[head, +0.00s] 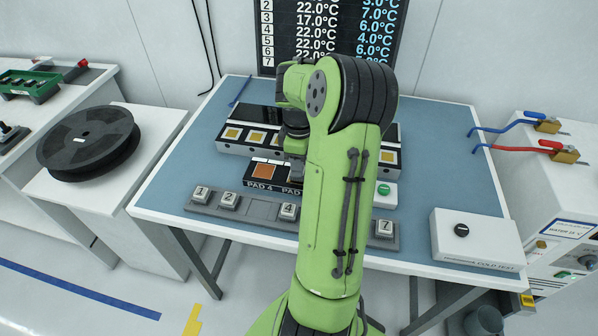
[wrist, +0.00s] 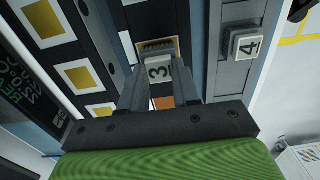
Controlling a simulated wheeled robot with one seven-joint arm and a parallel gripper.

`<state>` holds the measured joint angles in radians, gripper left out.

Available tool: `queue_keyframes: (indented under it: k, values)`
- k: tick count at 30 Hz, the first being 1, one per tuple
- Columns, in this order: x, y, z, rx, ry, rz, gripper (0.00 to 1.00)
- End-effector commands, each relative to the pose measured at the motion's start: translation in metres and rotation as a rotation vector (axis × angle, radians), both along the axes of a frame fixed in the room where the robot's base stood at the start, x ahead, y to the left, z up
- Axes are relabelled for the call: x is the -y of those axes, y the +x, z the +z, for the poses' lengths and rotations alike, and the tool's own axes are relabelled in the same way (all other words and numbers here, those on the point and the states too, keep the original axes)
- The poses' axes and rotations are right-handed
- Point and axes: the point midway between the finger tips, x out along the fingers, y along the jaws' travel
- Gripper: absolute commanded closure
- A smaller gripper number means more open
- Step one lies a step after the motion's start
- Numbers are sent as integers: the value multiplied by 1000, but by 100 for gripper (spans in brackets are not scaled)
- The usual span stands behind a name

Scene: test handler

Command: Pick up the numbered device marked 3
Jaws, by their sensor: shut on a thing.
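The device marked 3 (wrist: 158,72) is a small light block with a dark number. In the wrist view it sits between the two fingers of my gripper (wrist: 157,80), which is shut on it. A dark pad with gold contacts (wrist: 157,46) shows right beside the device; I cannot tell whether they touch. In the head view my green arm hides the device and most of the gripper, which is over the pad row near PAD 4 (head: 264,172).
A grey rack (head: 262,210) at the table's front holds devices 1 (head: 202,193), 2 (head: 229,200), 4 (head: 288,210) and 7 (head: 385,228), with an empty stretch between 2 and 4. A white box (head: 476,239) stands at right. A temperature display (head: 330,30) is behind.

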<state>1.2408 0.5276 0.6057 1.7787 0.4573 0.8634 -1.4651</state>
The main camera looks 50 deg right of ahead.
Motion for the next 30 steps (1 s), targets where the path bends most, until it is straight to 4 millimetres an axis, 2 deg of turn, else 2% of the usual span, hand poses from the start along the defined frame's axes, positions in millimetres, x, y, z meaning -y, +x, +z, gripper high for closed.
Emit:
queue_keyframes:
  k: [3,21,30]
  values:
    - [0,0,11,0,-1,1,91]
    - [0,0,45,0,-1,0,91]
    - [0,0,45,1,0,0,91]
